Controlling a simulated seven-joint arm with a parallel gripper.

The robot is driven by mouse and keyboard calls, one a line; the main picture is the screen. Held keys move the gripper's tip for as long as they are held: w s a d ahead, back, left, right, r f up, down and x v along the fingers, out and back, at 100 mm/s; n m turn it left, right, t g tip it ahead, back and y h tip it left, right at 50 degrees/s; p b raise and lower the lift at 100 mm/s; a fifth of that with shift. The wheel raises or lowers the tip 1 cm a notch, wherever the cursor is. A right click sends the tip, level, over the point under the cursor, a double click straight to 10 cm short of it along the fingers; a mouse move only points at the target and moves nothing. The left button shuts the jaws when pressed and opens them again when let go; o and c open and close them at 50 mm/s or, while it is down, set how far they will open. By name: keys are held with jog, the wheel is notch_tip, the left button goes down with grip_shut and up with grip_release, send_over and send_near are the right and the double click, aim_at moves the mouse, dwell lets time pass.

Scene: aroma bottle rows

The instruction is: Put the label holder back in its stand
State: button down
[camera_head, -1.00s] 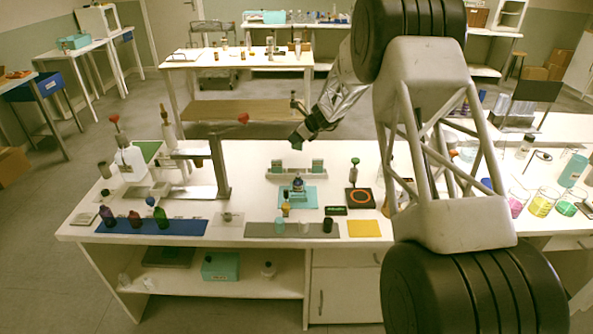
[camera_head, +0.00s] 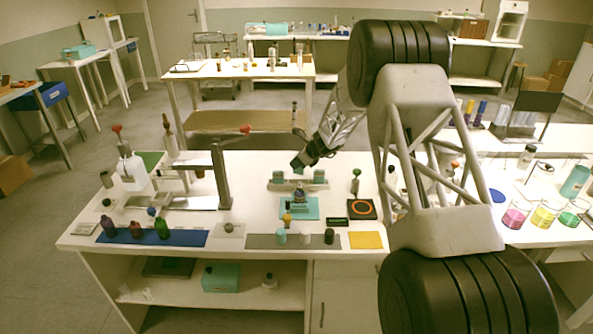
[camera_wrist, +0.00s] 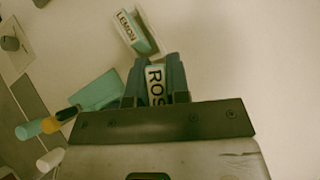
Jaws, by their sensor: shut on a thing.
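My gripper (camera_head: 299,165) hangs over the back middle of the white bench. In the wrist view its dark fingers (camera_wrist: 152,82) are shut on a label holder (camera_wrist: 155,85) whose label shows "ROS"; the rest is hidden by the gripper. A low pale stand (camera_head: 298,185) with a teal block at each end lies just below my gripper in the head view. I cannot tell whether the held holder touches it. A label reading "LEMON" (camera_wrist: 126,27) on a pale piece shows ahead of the fingers in the wrist view.
A small bottle (camera_head: 299,196) stands on a teal mat (camera_head: 313,210) in front of the stand. A green-topped item (camera_head: 355,182) and a black pad with an orange ring (camera_head: 361,209) are to the right. Dark bottles stand on a blue mat (camera_head: 185,239) at left.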

aim_at(297, 173)
jog(key=shift+f, duration=1.65)
jog(key=shift+f, duration=0.25)
jog(key=c, duration=1.1)
grip_release()
jog(key=shift+r, duration=0.15)
jog(key=shift+r, duration=0.15)
jog(key=v, duration=1.2)
